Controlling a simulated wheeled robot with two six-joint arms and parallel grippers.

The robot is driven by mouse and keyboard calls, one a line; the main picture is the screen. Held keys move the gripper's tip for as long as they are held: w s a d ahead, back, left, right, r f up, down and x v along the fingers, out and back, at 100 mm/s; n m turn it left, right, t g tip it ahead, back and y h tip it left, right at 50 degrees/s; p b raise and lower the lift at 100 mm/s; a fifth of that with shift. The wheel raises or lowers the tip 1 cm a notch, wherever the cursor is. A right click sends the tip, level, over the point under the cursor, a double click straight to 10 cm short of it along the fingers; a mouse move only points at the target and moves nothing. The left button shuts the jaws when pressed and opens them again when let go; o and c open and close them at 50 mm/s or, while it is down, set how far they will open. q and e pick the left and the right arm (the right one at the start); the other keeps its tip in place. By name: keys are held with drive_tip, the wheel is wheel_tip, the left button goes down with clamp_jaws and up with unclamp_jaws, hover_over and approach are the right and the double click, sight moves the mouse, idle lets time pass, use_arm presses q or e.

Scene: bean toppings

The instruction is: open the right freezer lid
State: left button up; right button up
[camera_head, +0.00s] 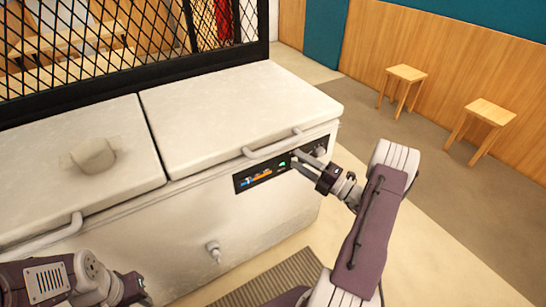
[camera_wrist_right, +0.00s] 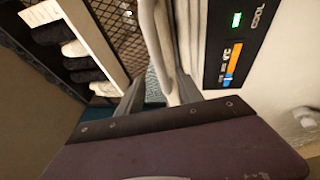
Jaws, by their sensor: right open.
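The white chest freezer's right lid (camera_head: 235,112) lies closed and flat. Its bar handle (camera_head: 272,144) runs along the front edge. My right gripper (camera_head: 298,160) is in front of the freezer, near the right end of that handle and by the control panel. In the right wrist view the gripper (camera_wrist_right: 160,95) has its fingers apart, with the pale handle (camera_wrist_right: 157,45) showing between them; I cannot tell whether they touch it. My left gripper (camera_head: 135,290) is at the bottom left, in front of the freezer, partly cut off, its fingers unclear.
A black mesh screen (camera_head: 130,40) stands behind the freezer. Two wooden stools (camera_head: 405,74) (camera_head: 490,112) stand at right, with clear floor in front of them.

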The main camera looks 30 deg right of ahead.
sight(277, 148)
drive_tip(key=b+x, duration=0.1)
drive_tip(key=x, duration=0.8)
drive_tip(key=shift+w+a, duration=0.1)
drive_tip(key=shift+a, duration=0.05)
clamp_jaws()
idle(1.0)
